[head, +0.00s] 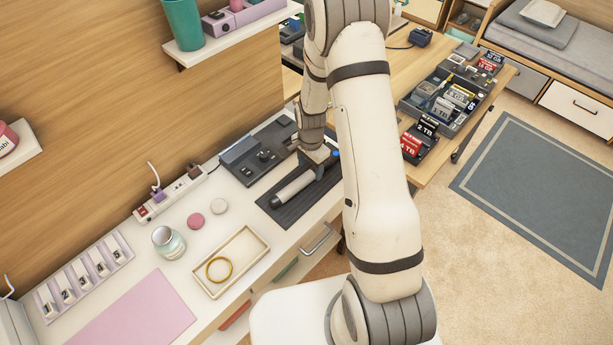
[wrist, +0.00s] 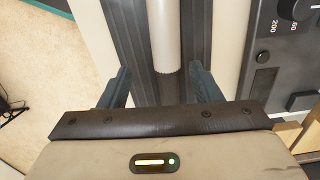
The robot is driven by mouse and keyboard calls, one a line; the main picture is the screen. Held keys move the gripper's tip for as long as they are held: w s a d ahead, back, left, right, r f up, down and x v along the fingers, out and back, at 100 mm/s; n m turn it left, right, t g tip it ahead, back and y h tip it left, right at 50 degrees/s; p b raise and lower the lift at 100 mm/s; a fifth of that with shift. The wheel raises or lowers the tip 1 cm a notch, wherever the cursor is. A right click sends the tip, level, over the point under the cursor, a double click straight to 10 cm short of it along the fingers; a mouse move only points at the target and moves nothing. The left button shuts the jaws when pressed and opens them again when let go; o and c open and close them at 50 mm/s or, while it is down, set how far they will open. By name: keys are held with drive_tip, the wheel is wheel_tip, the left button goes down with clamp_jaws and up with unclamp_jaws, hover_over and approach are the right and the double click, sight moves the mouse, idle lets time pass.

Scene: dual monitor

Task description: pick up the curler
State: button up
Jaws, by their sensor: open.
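The curler (head: 293,188) is a pale cylinder lying on a dark ribbed mat (head: 271,211) on the white counter. In the wrist view, its pale barrel (wrist: 165,38) comes down from the top edge along the dark mat. My gripper (head: 318,157) is over the far part of the mat, by the curler's far end. In the wrist view, my gripper (wrist: 161,84) is open, with one dark finger on each side of the curler's line. Nothing is gripped. The curler's far end is partly hidden by my gripper, and contact cannot be told.
A dark device with knobs (head: 255,158) stands beside the mat, close to my gripper. A cream tray (head: 252,277) with a gold ring, a jar (head: 168,243) and two small round pots are nearer. A power strip (head: 170,194) lies by the wall. A wall shelf (head: 233,32) is above.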

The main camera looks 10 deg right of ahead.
sight(308, 174)
drive_tip(key=shift+w+a+f+p, duration=0.15)
drive_tip(key=shift+f+p, duration=0.35)
drive_tip(key=shift+f, duration=0.9)
drive_tip(key=shift+w+a+f+p, duration=0.15)
drive_tip(key=shift+f+p, duration=0.3)
drive_tip(key=shift+f, duration=0.9)
drive_tip(key=shift+d, duration=0.1)
drive_tip(key=shift+c, duration=0.2)
clamp_jaws()
